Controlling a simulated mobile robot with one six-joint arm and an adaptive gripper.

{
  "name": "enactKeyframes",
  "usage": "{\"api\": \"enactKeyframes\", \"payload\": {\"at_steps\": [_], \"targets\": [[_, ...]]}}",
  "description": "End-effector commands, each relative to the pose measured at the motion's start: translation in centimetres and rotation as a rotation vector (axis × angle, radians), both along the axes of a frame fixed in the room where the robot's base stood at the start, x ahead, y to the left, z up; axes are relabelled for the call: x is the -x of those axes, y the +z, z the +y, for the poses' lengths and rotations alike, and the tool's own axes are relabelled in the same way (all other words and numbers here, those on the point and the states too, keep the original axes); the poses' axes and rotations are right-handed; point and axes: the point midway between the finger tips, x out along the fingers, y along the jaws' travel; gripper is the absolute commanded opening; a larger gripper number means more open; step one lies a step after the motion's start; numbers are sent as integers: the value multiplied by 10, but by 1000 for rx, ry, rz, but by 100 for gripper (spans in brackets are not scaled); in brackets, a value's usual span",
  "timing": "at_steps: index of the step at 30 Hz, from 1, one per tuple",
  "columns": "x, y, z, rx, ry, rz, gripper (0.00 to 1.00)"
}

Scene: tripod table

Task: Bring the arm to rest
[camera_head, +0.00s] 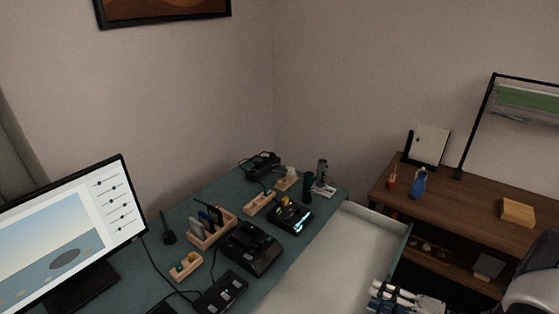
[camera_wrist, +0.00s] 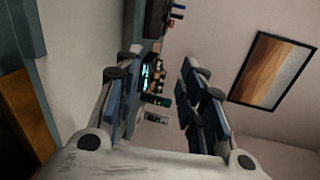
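My gripper (camera_head: 385,295) shows at the bottom right of the head view, above the near end of an open, pale drawer (camera_head: 335,255). In the wrist view, my gripper (camera_wrist: 160,60) has its two blue-padded fingers apart, with a clear gap between them. Nothing is held between the fingers. My arm enters from the lower right corner of the head view. The height of my gripper over the drawer is hard to tell.
A teal desk (camera_head: 187,248) carries wooden holders, black devices and a monitor (camera_head: 75,240). A framed picture (camera_wrist: 272,70) hangs on the wall.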

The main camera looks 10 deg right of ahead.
Motion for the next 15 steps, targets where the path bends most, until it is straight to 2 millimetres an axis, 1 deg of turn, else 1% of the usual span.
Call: {"api": "enactKeyframes", "payload": {"at_steps": [1, 3, 7, 11, 15], "targets": [[-6, 19, 15, 27, 73, 26, 37], [-10, 40, 35, 58, 161, 69, 37], [-10, 74, 72, 130, 309, 155, 37], [-3, 105, 108, 225, 439, 237, 37], [11, 134, 142, 347, 550, 318, 37]]}}
